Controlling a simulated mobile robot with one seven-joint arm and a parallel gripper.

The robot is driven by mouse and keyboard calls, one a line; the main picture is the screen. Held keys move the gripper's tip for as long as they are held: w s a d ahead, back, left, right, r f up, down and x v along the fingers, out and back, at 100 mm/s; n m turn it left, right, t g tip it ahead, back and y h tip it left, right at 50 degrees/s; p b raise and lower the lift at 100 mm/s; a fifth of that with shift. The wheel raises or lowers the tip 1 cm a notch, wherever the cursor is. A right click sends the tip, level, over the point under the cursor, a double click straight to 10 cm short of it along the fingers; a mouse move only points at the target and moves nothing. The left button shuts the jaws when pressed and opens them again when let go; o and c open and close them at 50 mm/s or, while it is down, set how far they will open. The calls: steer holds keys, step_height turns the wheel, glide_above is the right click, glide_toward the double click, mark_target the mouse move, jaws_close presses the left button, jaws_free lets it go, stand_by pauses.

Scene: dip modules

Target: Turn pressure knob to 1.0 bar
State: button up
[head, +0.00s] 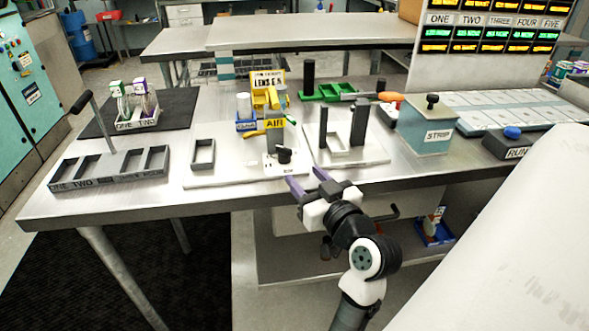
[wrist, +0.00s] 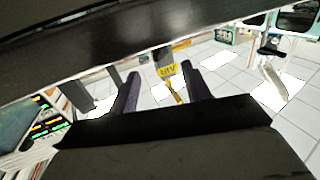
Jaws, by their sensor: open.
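A small black knob (head: 284,155), likely the pressure knob, stands on a white plate (head: 222,180) near the table's front edge. Its scale and setting are too small to read. A yellow AIR label (head: 274,124) is just behind it and also shows in the wrist view (wrist: 167,71). My gripper (head: 307,178) is open and empty, with purple fingers apart. It is just in front of and to the right of the knob, not around it. In the wrist view my gripper's fingers (wrist: 161,85) stand apart; I cannot make out the knob clearly there.
A grey slotted rack (head: 112,184) with a bent handle is at left. A white plate with dark posts (head: 358,122) is right of the knob. A STRIP block (head: 426,128) and RUN button box (head: 510,145) stand further right. Bare tabletop shows along the front edge.

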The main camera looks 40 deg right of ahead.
mark_target(287, 157)
steer(key=v, duration=0.5)
steer(key=shift+s+b, duration=0.2)
steer(key=shift+b, duration=0.15)
steer(key=shift+w+a+r+p, duration=0.15)
steer(key=shift+w+r+p, duration=0.15)
steer(key=shift+p, duration=0.7)
steer(key=shift+h, duration=0.5)
steer(key=p+x, duration=0.2)
steer(key=x, duration=0.2)
steer(key=p+x, duration=0.2)
steer(key=x, duration=0.3)
steer(key=f+p+x, duration=0.1)
steer(key=x, duration=0.4)
steer(key=shift+w+a+p, duration=0.1)
steer(key=shift+a+p, duration=0.15)
steer(key=shift+p, duration=0.15)
steer(key=shift+m, duration=0.3)
